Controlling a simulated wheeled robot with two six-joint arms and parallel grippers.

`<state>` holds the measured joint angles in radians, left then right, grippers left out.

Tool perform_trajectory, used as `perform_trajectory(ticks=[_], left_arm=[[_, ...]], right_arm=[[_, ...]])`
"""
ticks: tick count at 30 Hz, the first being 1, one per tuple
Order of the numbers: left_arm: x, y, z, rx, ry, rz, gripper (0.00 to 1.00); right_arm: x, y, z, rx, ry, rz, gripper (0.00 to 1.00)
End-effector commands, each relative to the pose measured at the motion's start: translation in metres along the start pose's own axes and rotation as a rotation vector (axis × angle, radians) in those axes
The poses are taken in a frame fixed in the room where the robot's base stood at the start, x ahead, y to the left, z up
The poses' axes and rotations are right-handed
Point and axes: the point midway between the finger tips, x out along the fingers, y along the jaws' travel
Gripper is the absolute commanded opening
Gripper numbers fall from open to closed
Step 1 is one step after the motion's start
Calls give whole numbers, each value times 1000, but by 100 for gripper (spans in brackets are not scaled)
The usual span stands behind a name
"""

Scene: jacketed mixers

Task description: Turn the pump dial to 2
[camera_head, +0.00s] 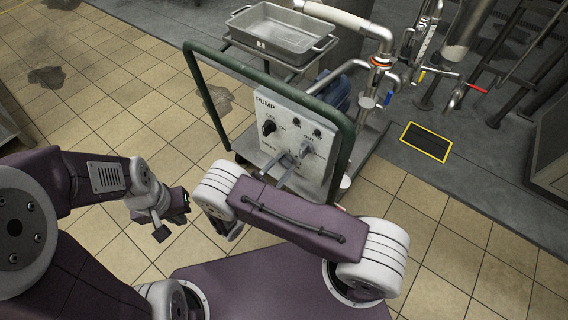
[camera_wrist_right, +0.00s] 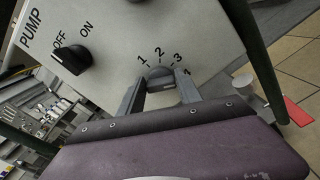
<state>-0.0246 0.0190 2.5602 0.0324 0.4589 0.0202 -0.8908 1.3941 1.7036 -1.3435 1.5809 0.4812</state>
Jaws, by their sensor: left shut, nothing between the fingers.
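The pump panel (camera_head: 314,180) is a pale grey plate marked PUMP in the head view, and it fills much of the wrist view (camera_wrist_right: 110,30). The pump dial (camera_wrist_right: 160,74) is a small dark round knob with numbers 1 to 4 around its upper side. My right gripper (camera_wrist_right: 161,80) has one finger on each side of the dial. I cannot tell whether the fingers touch it, and the dial's pointing is not clear. My left gripper (camera_head: 173,215) is shut and empty, left of the panel and well apart from it.
A black OFF/ON knob (camera_wrist_right: 72,60) sits on the same panel, left of the dial. A dark green tube frame (camera_head: 207,100) surrounds the panel. A grey metal tray (camera_head: 265,42) stands behind it, with pipes to the right.

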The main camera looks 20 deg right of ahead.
Motion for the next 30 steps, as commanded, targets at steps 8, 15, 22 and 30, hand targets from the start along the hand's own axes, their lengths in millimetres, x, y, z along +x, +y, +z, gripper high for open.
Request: perform_trajectory(ticks=[8,15,22,30], left_arm=[[0,0,0,0,0,0,0],[-3,0,0,0,0,0,0],[-9,0,-1,0,0,0,0],[-14,0,-2,0,0,0,0]], right_arm=[[0,0,0,-4,0,-1,0],[0,1,1,-74,0,-1,0],[0,2,1,-248,0,-1,0],[0,2,0,-504,1,-1,0]])
